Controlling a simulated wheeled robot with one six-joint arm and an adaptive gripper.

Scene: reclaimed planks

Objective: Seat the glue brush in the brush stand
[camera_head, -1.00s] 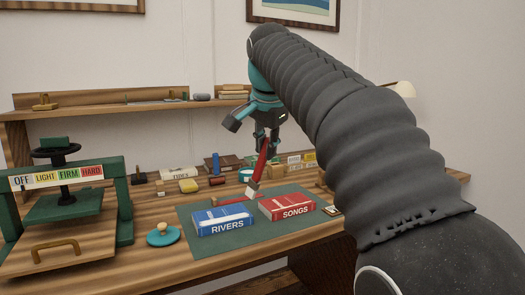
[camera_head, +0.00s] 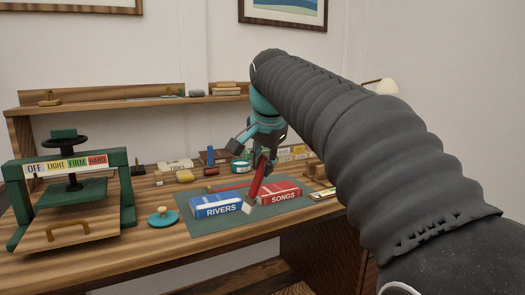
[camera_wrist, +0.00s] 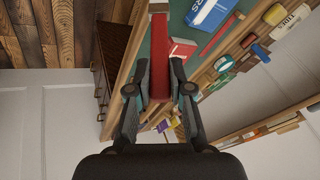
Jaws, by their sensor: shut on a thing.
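My gripper (camera_head: 262,157) is shut on the glue brush (camera_head: 257,178), which has a red handle and a pale tip. The brush hangs tilted, tip down to the left, in front of the gap between the two books; I cannot tell whether the tip touches anything. In the wrist view the red handle (camera_wrist: 159,55) runs between the two fingers (camera_wrist: 159,90). I cannot identify the brush stand for certain; a small wooden block (camera_head: 313,168) stands at the right behind the mat, partly hidden by my arm.
A blue book (camera_head: 217,203) and a red book (camera_head: 283,192) lie on the green mat (camera_head: 205,228). A green press (camera_head: 72,190) stands left, a teal knobbed disc (camera_head: 162,218) beside the mat. Small items and a teal-rimmed round container (camera_head: 240,167) line the back.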

